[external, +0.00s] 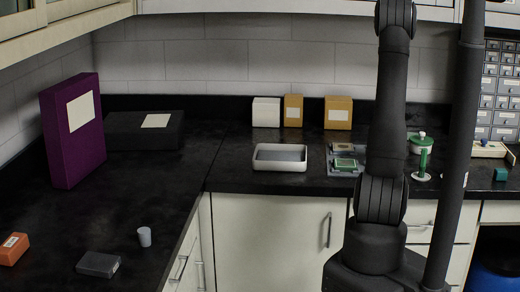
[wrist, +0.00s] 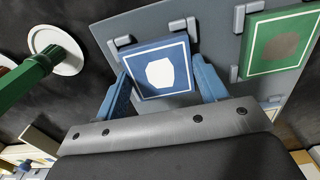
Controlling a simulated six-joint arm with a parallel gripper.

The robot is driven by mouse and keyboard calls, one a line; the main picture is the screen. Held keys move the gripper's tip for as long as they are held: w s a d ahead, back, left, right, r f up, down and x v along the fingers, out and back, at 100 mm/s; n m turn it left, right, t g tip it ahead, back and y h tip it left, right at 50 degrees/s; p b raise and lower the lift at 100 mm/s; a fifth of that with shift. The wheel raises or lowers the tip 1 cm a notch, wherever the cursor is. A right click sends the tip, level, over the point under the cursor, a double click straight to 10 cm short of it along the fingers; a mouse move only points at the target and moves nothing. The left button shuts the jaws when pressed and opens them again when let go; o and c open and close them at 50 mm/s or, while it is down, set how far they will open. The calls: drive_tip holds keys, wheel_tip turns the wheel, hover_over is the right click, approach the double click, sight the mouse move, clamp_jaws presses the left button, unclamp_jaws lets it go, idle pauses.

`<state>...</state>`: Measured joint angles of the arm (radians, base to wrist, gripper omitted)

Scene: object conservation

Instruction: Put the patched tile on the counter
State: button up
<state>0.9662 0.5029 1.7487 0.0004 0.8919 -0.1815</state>
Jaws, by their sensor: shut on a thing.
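A blue tile (wrist: 159,73) with a white border and an irregular white patch lies between the two blue fingers of my gripper (wrist: 162,88) in the wrist view. The fingers are shut on its sides. It is still at or close above the grey board (wrist: 217,50), between corner brackets. A green tile (wrist: 283,46) with a white border and a brownish patch sits on the board to the right. In the external view my arm hides the gripper and the blue tile. A green tile (external: 345,163) shows there on the grey board, on the dark counter (external: 235,180).
A white-rimmed tray (external: 280,164) stands left of the board. Boxes stand along the back wall, including an orange one (external: 338,113). A green post on a white disc (external: 422,166) and a lidded green-and-white pot (external: 421,143) stand right of my arm. The left counter has wide bare room.

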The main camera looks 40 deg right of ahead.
drive_tip(key=o, duration=1.1)
wheel_tip(320, 180, up, 13)
drive_tip(key=shift+r, duration=0.1)
wheel_tip(320, 180, down, 13)
drive_tip(key=shift+f, duration=0.2)
drive_tip(key=shift+r, duration=0.45)
drive_tip(key=shift+f, duration=0.1)
